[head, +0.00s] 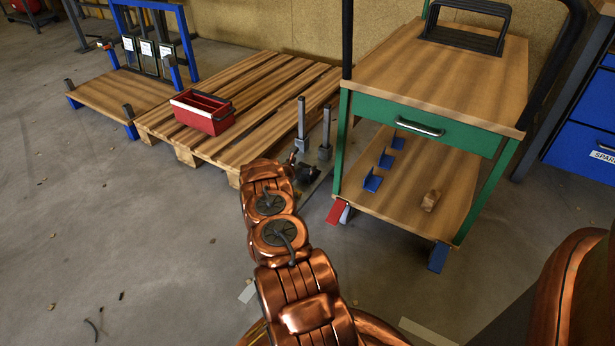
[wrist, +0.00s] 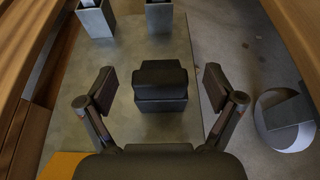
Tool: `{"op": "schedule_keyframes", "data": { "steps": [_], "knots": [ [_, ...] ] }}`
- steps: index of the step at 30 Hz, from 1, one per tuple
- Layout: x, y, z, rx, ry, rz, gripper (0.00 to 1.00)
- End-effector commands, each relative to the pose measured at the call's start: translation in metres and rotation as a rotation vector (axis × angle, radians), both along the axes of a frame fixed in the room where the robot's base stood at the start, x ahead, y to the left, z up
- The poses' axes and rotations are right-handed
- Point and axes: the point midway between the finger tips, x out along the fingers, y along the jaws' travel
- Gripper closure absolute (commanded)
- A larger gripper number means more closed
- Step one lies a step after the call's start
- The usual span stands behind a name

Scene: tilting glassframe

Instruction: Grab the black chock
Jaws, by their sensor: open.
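The black chock (wrist: 161,76) is in the middle of the wrist view. It is a dark block with a wider upper part, above a grey block-shaped lower part (wrist: 161,105) on a grey plate. My gripper (wrist: 158,88) is open, with one finger to the left and one to the right of the chock. A gap shows on each side, and neither finger appears to touch it. In the head view my arm ends low between the pallet and the trolley, and I cannot make out the chock there.
Two grey posts (head: 302,126) (head: 325,133) stand just beyond my gripper; their square bases (wrist: 96,18) show in the wrist view. A wooden pallet (head: 250,85) with a red box (head: 203,112) is to the left. A green-framed trolley (head: 340,150) stands close on the right.

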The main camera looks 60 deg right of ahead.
Motion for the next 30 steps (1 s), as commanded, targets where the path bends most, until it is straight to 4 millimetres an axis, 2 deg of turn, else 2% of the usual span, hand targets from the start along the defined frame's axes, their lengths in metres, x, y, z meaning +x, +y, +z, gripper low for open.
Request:
{"op": "schedule_keyframes", "data": {
  "steps": [4, 12, 30],
  "knots": [
    [0.0001, -0.0068, -0.0041, 0.001, 0.0, 0.001, 0.08],
    [0.0003, -0.0079, -0.0031, 0.001, 0.002, 0.002, 0.08],
    [0.0005, -0.0078, -0.0029, 0.001, 0.001, 0.001, 0.7]
  ]
}}
